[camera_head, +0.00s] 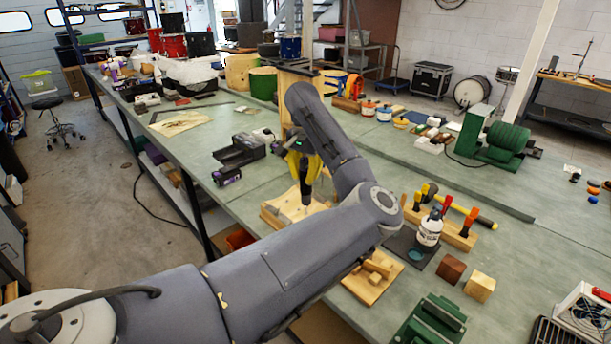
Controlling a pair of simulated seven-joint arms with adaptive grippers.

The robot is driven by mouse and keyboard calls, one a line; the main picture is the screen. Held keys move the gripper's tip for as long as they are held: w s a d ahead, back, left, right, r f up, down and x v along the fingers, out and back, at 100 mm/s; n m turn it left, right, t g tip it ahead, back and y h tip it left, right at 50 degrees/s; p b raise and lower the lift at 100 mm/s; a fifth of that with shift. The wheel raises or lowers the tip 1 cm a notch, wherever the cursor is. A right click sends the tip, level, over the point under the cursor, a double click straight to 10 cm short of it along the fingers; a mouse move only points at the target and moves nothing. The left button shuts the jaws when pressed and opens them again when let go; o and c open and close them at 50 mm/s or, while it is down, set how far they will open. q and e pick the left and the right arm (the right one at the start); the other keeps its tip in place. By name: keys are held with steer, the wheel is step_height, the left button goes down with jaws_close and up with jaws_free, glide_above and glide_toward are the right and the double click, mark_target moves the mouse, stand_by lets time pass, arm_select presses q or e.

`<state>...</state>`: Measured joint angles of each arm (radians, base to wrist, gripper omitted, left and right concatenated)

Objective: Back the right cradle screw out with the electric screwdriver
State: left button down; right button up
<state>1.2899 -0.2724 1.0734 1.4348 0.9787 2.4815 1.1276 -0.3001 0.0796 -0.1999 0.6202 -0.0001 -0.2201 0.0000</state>
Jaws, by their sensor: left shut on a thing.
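My left arm comes in from the left and folds back at the elbow. My left gripper (298,147) is small in view, partly behind my own arm, and shut on the electric screwdriver (305,183). The screwdriver looks yellow and black and points down, roughly upright. Its lower end is over the pale wooden cradle (277,215), which lies on the green bench top. The cradle's right side is partly behind my forearm. The right cradle screw is too small or hidden to make out, so I cannot tell whether the bit touches it. My right gripper is out of view.
A black tool holder (239,152) stands left of the cradle. A green machine (497,145) is farther back. Bench space is clear beyond the rack.

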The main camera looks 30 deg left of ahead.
mark_target(305, 157)
arm_select(q)
steer(key=shift+r, duration=1.5)
steer(key=shift+r, duration=0.1)
